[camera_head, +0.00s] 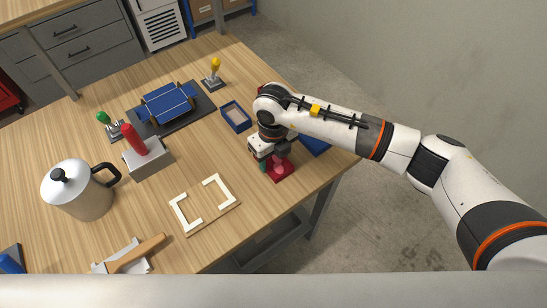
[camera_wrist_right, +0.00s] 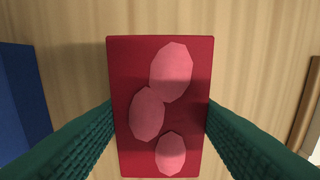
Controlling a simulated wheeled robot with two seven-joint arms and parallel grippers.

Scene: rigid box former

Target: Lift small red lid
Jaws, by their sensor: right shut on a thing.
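The small red lid (camera_head: 284,172) is at the right edge of the table, under my right gripper (camera_head: 266,164). In the right wrist view the lid (camera_wrist_right: 120,80) is a red rectangle with several pink ovals on it. The green fingers of my right gripper (camera_wrist_right: 160,128) press against its two long sides, so the gripper is shut on it. I cannot tell whether the lid touches the table. My left gripper is not in view.
A blue tray (camera_head: 226,109) stands left of my right wrist, and a blue piece (camera_head: 317,147) lies partly behind it. A wooden board with white corner pieces (camera_head: 190,225) is at front left. A kettle (camera_head: 85,195) and clamps stand farther left.

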